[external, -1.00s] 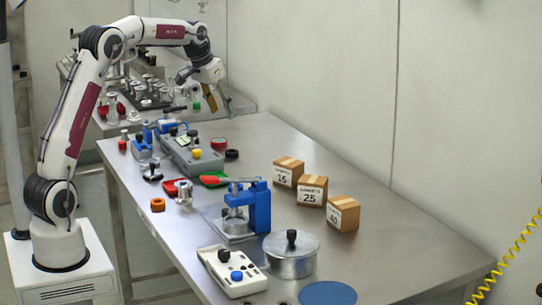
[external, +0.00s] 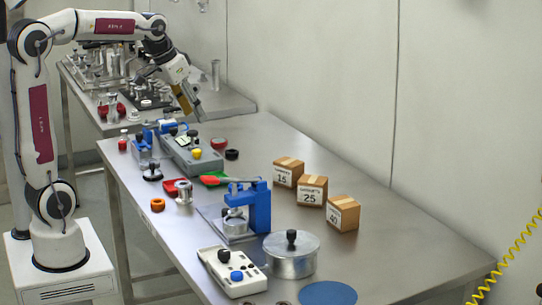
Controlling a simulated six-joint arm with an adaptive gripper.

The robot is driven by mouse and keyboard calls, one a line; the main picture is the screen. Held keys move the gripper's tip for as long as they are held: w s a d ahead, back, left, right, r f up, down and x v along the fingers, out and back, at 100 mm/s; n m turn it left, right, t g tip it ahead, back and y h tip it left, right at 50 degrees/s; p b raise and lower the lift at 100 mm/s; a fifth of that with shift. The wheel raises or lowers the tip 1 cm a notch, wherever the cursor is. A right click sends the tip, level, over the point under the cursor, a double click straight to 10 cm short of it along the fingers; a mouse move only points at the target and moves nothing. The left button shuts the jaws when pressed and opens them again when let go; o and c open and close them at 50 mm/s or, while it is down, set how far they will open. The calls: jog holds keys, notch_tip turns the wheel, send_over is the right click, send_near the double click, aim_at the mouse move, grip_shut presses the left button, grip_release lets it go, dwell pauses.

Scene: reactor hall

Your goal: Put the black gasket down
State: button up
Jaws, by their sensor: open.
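The black gasket (external: 232,154) is a small dark ring lying flat on the steel table, just in front of a red ring (external: 218,143). My gripper (external: 194,113) is open, with nothing seen between its fingers. It hangs tilted above the far part of the table, up and left of the gasket and apart from it. The fingertips are small in this view.
A grey device (external: 192,153) with a yellow knob stands left of the gasket. A blue press (external: 257,207), a lidded metal pot (external: 291,256) and cardboard boxes (external: 312,190) stand nearer.

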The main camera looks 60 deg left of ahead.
jog(key=s+d+f, duration=0.2)
jog(key=s+d, duration=0.1)
jog(key=s, duration=0.4)
jog(key=s+d+f+m, duration=0.1)
jog(key=s+d+f, duration=0.1)
jog(key=s, duration=0.4)
jog(key=s+d+f+m+h, duration=0.1)
jog(key=s+d+f, duration=0.2)
jog(key=s, duration=0.4)
jog(key=shift+s+d, duration=0.3)
jog(key=shift+d, duration=0.6)
